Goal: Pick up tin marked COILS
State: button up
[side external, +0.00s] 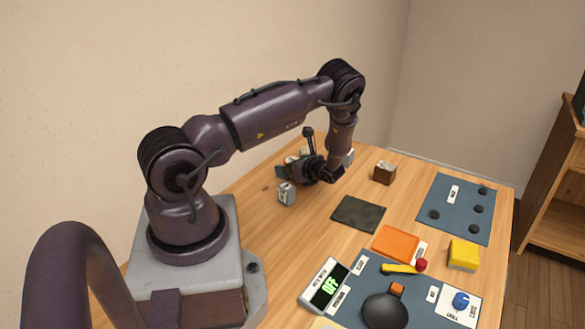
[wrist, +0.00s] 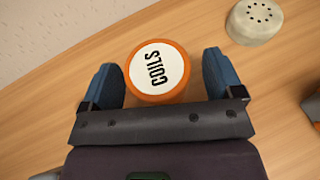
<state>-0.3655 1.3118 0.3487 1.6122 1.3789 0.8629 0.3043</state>
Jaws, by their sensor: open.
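In the wrist view, the tin marked COILS (wrist: 157,69) is a round orange tin with a white top and black lettering. It stands between the two blue fingers of my gripper (wrist: 162,80), with a gap on each side. The fingers are open and the tin is not gripped. In the side external view, my gripper (side external: 308,170) is low over the far left part of the table. The tin cannot be made out clearly there behind my gripper.
A grey perforated cap (wrist: 255,21) stands to the right of the tin. On the wooden table are a small grey block (side external: 286,194), a brown box (side external: 384,174), a dark mat (side external: 358,213), an orange tray (side external: 395,244) and a yellow block (side external: 463,254). A wall borders the table.

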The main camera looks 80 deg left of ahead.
jog(key=shift+a, duration=0.1)
jog(key=shift+c, duration=0.2)
jog(key=c, duration=1)
